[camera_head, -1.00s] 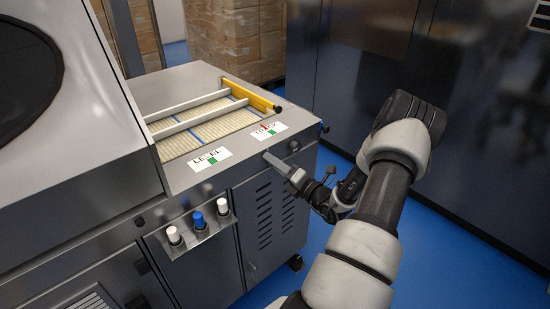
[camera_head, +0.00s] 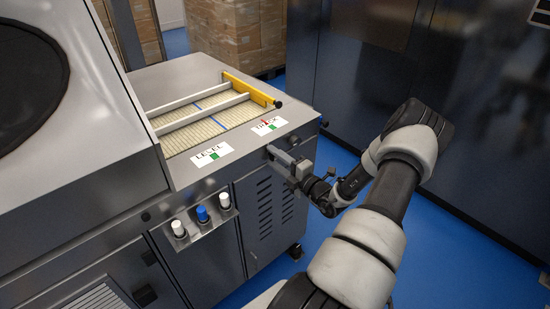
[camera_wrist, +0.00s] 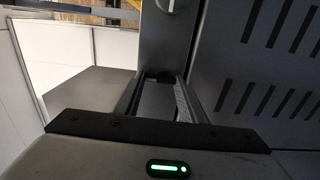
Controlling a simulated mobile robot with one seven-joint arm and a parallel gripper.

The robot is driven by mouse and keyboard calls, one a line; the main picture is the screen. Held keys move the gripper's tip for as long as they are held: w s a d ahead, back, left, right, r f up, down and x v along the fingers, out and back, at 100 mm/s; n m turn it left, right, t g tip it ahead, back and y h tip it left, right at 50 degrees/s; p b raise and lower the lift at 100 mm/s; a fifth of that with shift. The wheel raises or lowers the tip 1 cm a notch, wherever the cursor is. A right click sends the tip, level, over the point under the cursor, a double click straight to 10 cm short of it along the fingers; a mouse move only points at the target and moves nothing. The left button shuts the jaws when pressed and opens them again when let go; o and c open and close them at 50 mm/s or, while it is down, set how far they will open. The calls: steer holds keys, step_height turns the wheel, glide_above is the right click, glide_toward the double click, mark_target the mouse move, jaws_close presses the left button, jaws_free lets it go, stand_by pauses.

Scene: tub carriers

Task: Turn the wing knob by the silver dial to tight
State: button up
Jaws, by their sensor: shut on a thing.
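My gripper (camera_head: 276,155) is at the front face of the metal machine, just under the TRACK label (camera_head: 268,126). In the wrist view my gripper (camera_wrist: 160,78) has its two fingers on either side of a dark grey piece (camera_wrist: 157,100), and it is shut on it. This piece appears to be the wing knob; its wings and pointing direction are mostly hidden by the fingers.
A LEVEL label (camera_head: 212,154) with a green square lies on the machine top. White and blue knobs (camera_head: 202,214) stand on a bracket lower left. A yellow bar (camera_head: 250,89) crosses the conveyor bed. Vented doors (camera_head: 270,212) are below my gripper. Blue floor is open at right.

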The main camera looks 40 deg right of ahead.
steer(key=shift+f, duration=0.1)
steer(key=o, duration=1.1)
steer(key=shift+c, duration=0.2)
steer(key=shift+s, duration=0.1)
steer(key=s+d, duration=0.1)
steer(key=s, duration=1.6)
steer(key=shift+d, duration=0.15)
steer(key=shift+s, duration=0.1)
